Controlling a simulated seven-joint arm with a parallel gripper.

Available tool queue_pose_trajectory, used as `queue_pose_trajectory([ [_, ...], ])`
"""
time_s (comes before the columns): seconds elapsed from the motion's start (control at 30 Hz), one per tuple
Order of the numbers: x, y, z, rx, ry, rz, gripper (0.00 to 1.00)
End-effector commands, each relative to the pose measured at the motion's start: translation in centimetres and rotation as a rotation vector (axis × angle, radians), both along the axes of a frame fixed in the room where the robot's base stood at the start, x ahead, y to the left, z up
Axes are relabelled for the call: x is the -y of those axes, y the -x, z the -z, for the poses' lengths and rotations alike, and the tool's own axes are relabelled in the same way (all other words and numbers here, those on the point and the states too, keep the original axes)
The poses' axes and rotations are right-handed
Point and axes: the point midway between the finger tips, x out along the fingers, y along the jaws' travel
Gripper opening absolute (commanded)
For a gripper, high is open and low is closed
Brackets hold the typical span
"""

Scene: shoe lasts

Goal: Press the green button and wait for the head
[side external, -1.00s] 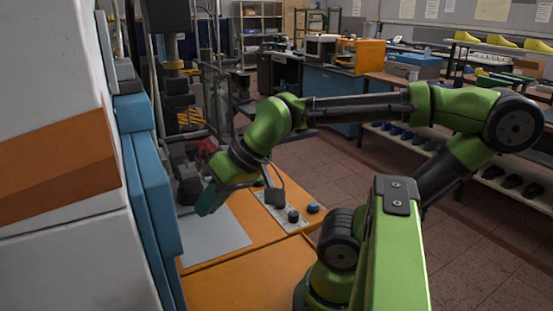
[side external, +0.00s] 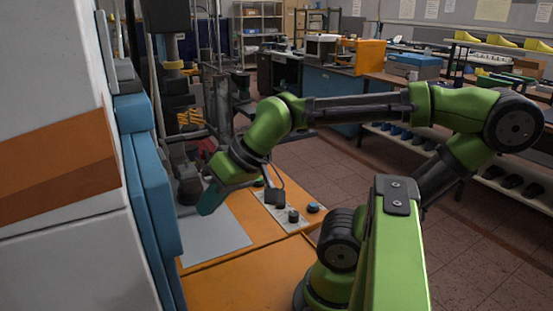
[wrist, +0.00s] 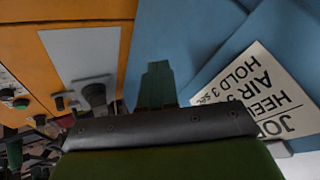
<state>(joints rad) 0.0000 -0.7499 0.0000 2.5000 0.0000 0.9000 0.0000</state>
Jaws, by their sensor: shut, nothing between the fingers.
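My gripper (side external: 210,199) is shut and empty, tilted down near the pale plate, to the left of the control panel in the side view. Its green fingers (wrist: 157,85) show together in the wrist view, in front of a blue surface. The control panel (side external: 272,206) carries several round controls. A green button (wrist: 20,103) shows at the left edge of the wrist view, well apart from my fingers. A dark cylinder (side external: 188,186), perhaps part of the machine's head, stands behind my gripper; it also seems to show in the wrist view (wrist: 95,94).
The orange bench (side external: 230,272) carries a grey plate (side external: 215,240). A blue machine panel (side external: 150,200) rises close on the left.

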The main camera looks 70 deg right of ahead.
Motion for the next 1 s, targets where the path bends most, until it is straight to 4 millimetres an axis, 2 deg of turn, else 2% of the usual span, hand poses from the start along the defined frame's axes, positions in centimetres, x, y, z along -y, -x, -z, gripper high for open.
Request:
queue_pose_trajectory([
  [0.67,0.0,-0.1,-0.5,0.002,0.000,0.000,0.00],
  [0.77,0.0,-0.1,-2.3,0.007,0.000,0.000,0.00],
  [0.83,0.0,-0.1,-4.4,0.009,0.000,0.001,0.00],
  [1.0,0.0,-0.2,-11.5,0.007,0.001,0.000,0.00],
])
